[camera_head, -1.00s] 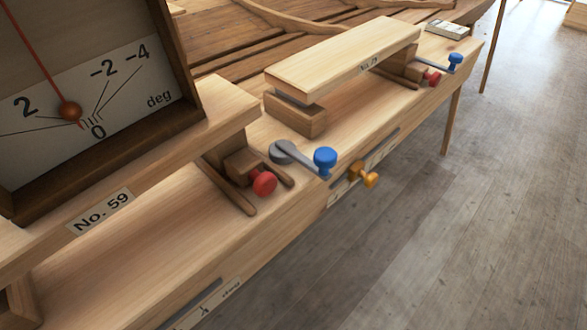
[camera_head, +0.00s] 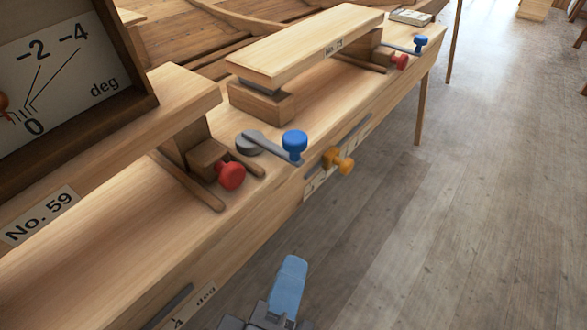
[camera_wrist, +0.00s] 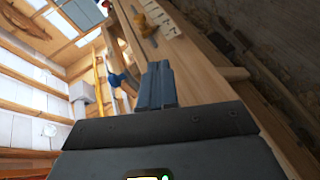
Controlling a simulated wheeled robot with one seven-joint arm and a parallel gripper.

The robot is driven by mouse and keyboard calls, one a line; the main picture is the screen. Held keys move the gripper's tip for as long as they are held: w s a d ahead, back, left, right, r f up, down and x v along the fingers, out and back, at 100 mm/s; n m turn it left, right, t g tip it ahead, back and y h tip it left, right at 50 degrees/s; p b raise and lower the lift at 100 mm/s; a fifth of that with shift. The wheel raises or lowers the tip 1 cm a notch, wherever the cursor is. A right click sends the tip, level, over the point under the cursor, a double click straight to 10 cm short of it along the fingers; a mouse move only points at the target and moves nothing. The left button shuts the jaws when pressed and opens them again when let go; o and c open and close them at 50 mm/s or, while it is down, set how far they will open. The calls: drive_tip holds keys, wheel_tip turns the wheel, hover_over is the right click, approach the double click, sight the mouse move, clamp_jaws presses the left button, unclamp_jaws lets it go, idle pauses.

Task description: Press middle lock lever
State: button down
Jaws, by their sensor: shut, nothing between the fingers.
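A lock lever with a grey arm and a blue knob (camera_head: 294,145) sits on the near part of the bench, beside a red knob (camera_head: 231,176). A second blue-knobbed lever (camera_head: 421,43) is further along the bench. Which one counts as the middle lever I cannot tell for certain. My gripper (camera_head: 289,275) is shut and empty, its light-blue fingers pointing up in front of the bench edge, below and apart from the nearer lever. In the wrist view my gripper (camera_wrist: 157,82) points up the picture, and a blue shape (camera_wrist: 116,80), probably a knob, shows just left of the fingers.
An orange knob (camera_head: 340,160) sticks out of the bench's front face near the lever. A wooden block labelled No. 59 (camera_head: 100,130) carries a dial box at left. Another raised wooden beam (camera_head: 300,50) stands behind. The floor (camera_head: 450,230) to the right is clear.

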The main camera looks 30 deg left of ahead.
drive_tip(key=s+a+r+t, duration=0.1)
drive_tip(key=s+a+r, duration=0.2)
drive_tip(key=r, duration=0.2)
drive_tip(key=s+a+r+t+h, duration=0.1)
drive_tip(key=s+a+r, duration=0.2)
drive_tip(key=a+r, duration=0.1)
drive_tip(key=shift+s+r+n+b, duration=0.35)
drive_tip(key=shift+r+b, duration=0.1)
drive_tip(key=shift+r, duration=0.45)
drive_tip(key=shift+w, duration=0.15)
approach(269, 141)
drive_tip(key=r, duration=0.1)
drive_tip(key=w+r, duration=0.1)
drive_tip(key=r, duration=0.1)
drive_tip(key=shift+a, duration=0.2)
drive_tip(key=shift+w+d+f, duration=0.15)
drive_tip(key=shift+w+d, duration=0.35)
drive_tip(key=shift+w, duration=0.3)
drive_tip(key=shift+w+d+f, duration=0.15)
drive_tip(key=shift+w+d, duration=0.35)
drive_tip(key=shift+w, duration=0.35)
drive_tip(key=shift+d+p, duration=0.1)
drive_tip(key=shift+p, duration=0.3)
